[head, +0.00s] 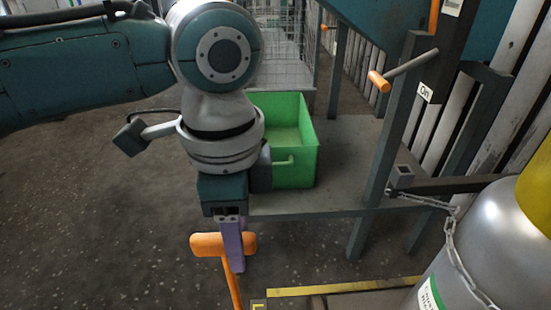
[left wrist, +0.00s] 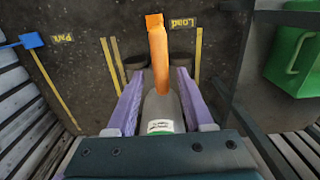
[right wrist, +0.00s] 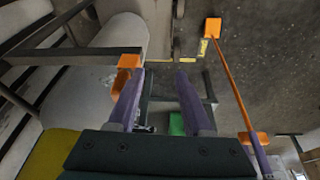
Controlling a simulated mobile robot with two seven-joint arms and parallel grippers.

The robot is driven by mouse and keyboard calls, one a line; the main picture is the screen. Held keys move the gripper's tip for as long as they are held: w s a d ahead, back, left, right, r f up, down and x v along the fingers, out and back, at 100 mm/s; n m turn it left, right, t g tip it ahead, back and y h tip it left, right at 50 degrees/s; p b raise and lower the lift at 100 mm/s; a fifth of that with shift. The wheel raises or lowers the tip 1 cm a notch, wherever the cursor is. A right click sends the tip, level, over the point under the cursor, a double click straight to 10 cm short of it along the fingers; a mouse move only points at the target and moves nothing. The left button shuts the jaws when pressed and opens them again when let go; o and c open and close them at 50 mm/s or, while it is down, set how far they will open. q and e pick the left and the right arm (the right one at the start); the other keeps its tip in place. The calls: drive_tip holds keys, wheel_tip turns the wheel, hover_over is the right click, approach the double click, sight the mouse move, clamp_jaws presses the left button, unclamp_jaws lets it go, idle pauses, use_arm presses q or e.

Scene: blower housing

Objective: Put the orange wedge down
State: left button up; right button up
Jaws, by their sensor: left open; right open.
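The orange wedge (right wrist: 213,28) shows in the right wrist view as a blocky orange end on a long thin orange shaft. It appears at floor level by yellow markings; I cannot tell if it touches the floor. The shaft's orange crossbar handle (head: 222,244) is upright in the head view, at the fingers of my left gripper (head: 232,248). In the left wrist view orange lies between the spread fingers (left wrist: 158,98), which are open; contact is unclear. My right gripper (right wrist: 158,98) is open and outside the head view; an orange block (right wrist: 128,64) appears by its left fingertip.
A green bin (head: 293,150) stands on a grey platform (head: 345,150) behind my left gripper. A grey gas cylinder (head: 490,245) with a chain stands at right. An orange-handled lever (head: 378,80) juts from a post. Open floor (head: 90,220) lies at left.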

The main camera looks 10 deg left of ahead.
use_arm(q)
wheel_tip(320, 180, up, 12)
drive_tip(key=p, duration=0.5)
drive_tip(key=s+d+f+n+t+h, duration=0.2)
drive_tip(key=s+d+f+n+h, duration=0.25)
drive_tip(key=s, duration=0.35)
drive_tip(key=s+a+n+y, duration=0.2)
drive_tip(key=s+a+n, duration=0.2)
drive_tip(key=a, duration=0.2)
drive_tip(key=s+a+f+n+t+y, duration=0.1)
drive_tip(key=s+a+n+y, duration=0.1)
drive_tip(key=s+a+n, duration=0.2)
drive_tip(key=a, duration=0.2)
drive_tip(key=shift+s+a+f+t, duration=0.15)
drive_tip(key=shift+a+f+t, duration=0.15)
drive_tip(key=shift+a, duration=0.05)
drive_tip(key=shift+r, duration=0.15)
